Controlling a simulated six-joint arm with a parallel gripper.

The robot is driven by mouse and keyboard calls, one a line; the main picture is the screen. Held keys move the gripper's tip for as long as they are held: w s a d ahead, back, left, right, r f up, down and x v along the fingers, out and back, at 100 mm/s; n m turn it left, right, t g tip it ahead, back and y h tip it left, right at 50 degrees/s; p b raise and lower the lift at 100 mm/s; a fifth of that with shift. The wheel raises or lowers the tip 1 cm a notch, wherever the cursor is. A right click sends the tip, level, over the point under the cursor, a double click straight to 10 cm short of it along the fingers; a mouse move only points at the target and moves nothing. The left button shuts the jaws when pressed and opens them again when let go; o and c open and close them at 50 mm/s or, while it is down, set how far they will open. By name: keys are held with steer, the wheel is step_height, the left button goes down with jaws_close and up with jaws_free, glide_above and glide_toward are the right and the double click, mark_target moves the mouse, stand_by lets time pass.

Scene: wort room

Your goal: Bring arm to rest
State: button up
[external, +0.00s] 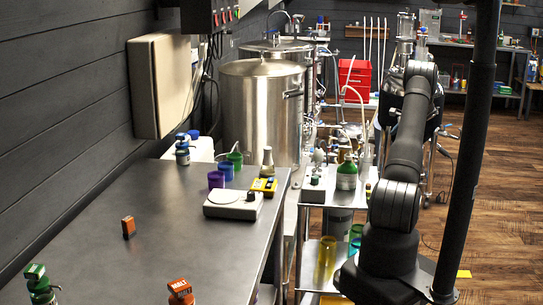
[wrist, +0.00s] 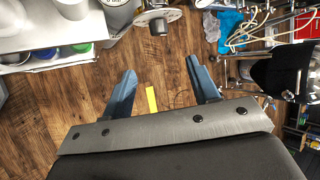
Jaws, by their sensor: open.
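My gripper (wrist: 160,68) shows in the wrist view with its two blue fingers wide apart and nothing between them. Below it is the wooden floor (wrist: 165,130), with a yellow strip (wrist: 151,98) lying on it between the fingers. In the external view my arm (external: 405,160) rises from its base at the lower right and reaches away from the camera. I cannot make out my gripper in that view.
A small cart (external: 330,220) stands beside my arm. A dark post (external: 474,150) rises at right.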

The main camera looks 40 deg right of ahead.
steer(key=x, duration=1.5)
steer(key=shift+w+f, duration=0.25)
steer(key=d+v, duration=0.1)
steer(key=v, duration=1.6)
steer(key=x, duration=1.1)
steer(key=a+x, duration=0.1)
steer(key=x, duration=0.5)
steer(key=shift+f, duration=0.15)
steer(key=s+r+t, duration=0.1)
steer(key=s+r, duration=1)
steer(key=s, duration=0.1)
steer(key=shift+t, duration=0.3)
steer(key=shift+o, duration=0.5)
steer(key=shift+a+r, duration=0.1)
